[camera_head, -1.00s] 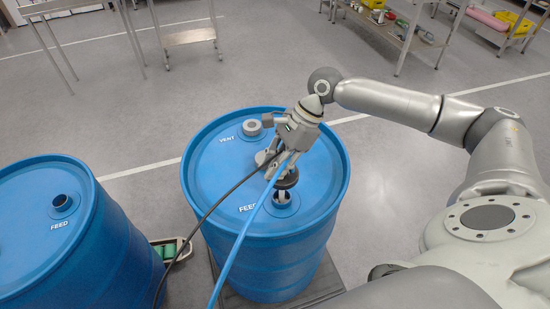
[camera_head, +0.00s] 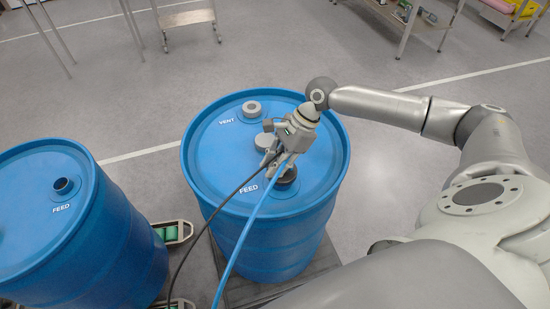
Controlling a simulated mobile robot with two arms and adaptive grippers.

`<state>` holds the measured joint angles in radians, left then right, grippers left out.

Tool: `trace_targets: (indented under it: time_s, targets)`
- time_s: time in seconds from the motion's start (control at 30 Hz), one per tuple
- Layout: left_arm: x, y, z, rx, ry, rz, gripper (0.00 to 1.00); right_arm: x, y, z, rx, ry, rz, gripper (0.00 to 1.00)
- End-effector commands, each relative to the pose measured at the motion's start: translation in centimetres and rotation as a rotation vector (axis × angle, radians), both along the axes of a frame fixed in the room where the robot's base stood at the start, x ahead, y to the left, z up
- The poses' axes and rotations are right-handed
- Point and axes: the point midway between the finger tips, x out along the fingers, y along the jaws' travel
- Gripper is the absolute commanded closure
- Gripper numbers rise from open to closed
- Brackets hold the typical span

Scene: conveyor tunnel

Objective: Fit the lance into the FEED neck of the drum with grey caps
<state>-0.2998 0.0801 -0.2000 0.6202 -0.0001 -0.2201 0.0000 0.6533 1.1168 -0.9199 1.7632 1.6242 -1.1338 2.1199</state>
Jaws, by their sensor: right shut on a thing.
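The blue drum (camera_head: 225,165) with grey caps stands in the middle. One grey cap (camera_head: 252,108) is on its VENT neck, and another grey cap (camera_head: 264,142) shows on the lid behind the gripper. My right gripper (camera_head: 279,166) is shut on the lance. The lance's dark collar (camera_head: 287,178) sits low beside the FEED label, over the FEED neck, which it hides. No steel tube shows below the collar, and I cannot tell whether it is fully seated. A black hose (camera_head: 232,194) and a blue hose (camera_head: 246,228) run from the lance toward me. My left gripper is not in view.
A second blue drum (camera_head: 30,235) stands at left with an open FEED neck (camera_head: 64,186). A tray with green items (camera_head: 172,233) lies between the drums. Shelving and a steel stand (camera_head: 188,22) are at the back.

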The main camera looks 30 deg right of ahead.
Motion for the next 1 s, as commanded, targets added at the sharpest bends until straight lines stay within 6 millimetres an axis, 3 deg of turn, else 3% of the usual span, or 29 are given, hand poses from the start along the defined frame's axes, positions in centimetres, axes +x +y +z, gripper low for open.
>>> trace_targets:
  time_s: [0.23,0.43,0.47,0.63,1.0]
  targets:
    - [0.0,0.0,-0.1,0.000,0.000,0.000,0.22,0.1,0.0,-1.6,0.001,-0.002,-0.001,1.00]
    - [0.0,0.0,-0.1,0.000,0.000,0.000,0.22,0.0,0.0,-1.8,0.001,-0.002,0.000,1.00]
    - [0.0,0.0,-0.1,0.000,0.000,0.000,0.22,0.0,0.0,-1.8,0.001,-0.002,0.000,0.80]
    - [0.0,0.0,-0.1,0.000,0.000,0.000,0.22,0.0,0.0,-1.8,0.000,-0.001,0.000,0.58]
    - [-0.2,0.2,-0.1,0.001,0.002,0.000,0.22,0.0,-0.2,-1.6,-0.001,-0.001,-0.001,0.56]
